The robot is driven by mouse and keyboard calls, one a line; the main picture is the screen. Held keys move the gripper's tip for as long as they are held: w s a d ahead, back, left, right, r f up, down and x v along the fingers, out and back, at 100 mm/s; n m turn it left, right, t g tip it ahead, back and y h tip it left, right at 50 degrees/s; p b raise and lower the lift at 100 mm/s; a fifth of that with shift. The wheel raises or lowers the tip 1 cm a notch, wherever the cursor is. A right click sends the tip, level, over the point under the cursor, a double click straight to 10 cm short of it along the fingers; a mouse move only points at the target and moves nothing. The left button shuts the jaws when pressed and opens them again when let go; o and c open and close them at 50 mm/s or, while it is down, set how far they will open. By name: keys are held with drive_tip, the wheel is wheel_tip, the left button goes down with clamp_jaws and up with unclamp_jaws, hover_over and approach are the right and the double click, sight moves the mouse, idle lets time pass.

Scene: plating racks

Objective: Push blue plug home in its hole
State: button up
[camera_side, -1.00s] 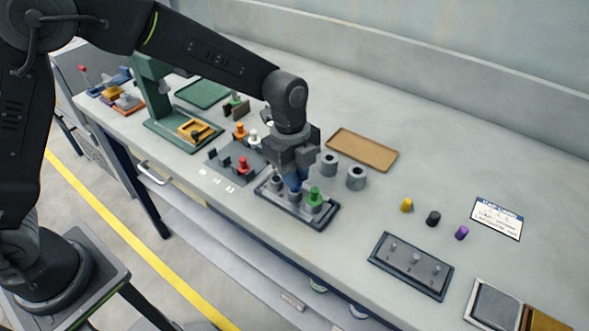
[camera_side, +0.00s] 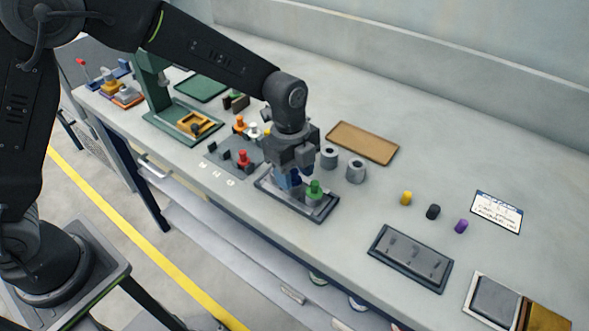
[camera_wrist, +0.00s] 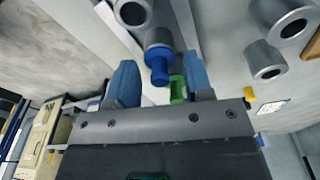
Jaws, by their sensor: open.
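The blue plug (camera_wrist: 159,66) shows in the wrist view at the end of a grey cylinder (camera_wrist: 158,36). My gripper (camera_wrist: 160,82) is open, with one blue-padded finger to each side of the plug in that view and gaps between. In the side view my gripper (camera_side: 293,176) is low over the dark-edged rack (camera_side: 268,190). It largely hides the blue plug and the hole there. How deep the plug sits cannot be told. A green plug (camera_side: 315,188) stands in the same rack, just right of my gripper; it also shows in the wrist view (camera_wrist: 177,90).
Two grey hollow cylinders (camera_side: 356,171) stand right of my gripper, near a brown tray (camera_side: 362,143). A plate with red (camera_side: 243,159), orange and white plugs lies to the left. Yellow, black and purple plugs and a dark panel (camera_side: 410,258) lie right. Bench between is clear.

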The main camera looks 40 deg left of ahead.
wheel_tip(320, 180, up, 14)
drive_tip(key=a, duration=0.1)
drive_tip(key=shift+w+a, duration=0.25)
drive_tip(key=shift+a, duration=0.05)
drive_tip(key=shift+f, duration=0.1)
drive_tip(key=shift+c, duration=0.3)
